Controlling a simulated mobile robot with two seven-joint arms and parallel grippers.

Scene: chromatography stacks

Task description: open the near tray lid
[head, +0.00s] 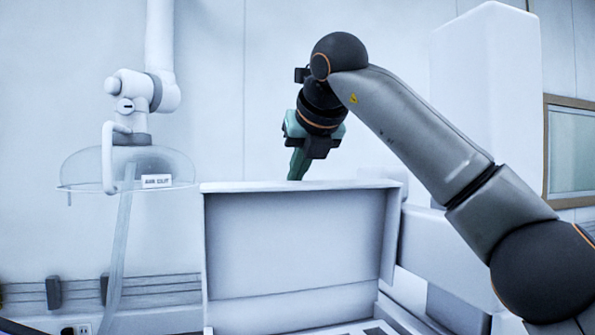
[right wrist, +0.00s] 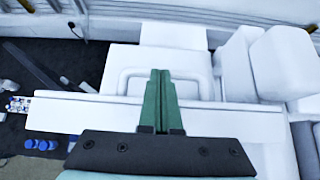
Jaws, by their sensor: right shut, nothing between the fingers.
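The near tray lid (head: 290,243) looks like the white panel standing upright in the middle of the head view, its inner face towards me. The open white tray (head: 345,328) shows below it at the bottom edge, mostly cut off. My right gripper (head: 298,176) is shut and empty, fingers pointing down, at the panel's top edge. In the right wrist view its green fingers (right wrist: 161,74) are pressed together over a white surface with a raised handle (right wrist: 128,73). I cannot tell whether the fingertips touch the panel. My left gripper is not in view.
A clear dome hood (head: 80,172) with a hose hangs from a white arm at the left. A tall white cabinet (head: 487,95) stands at the right behind my right arm. Blue-capped items (right wrist: 40,144) lie on a dark surface in the right wrist view.

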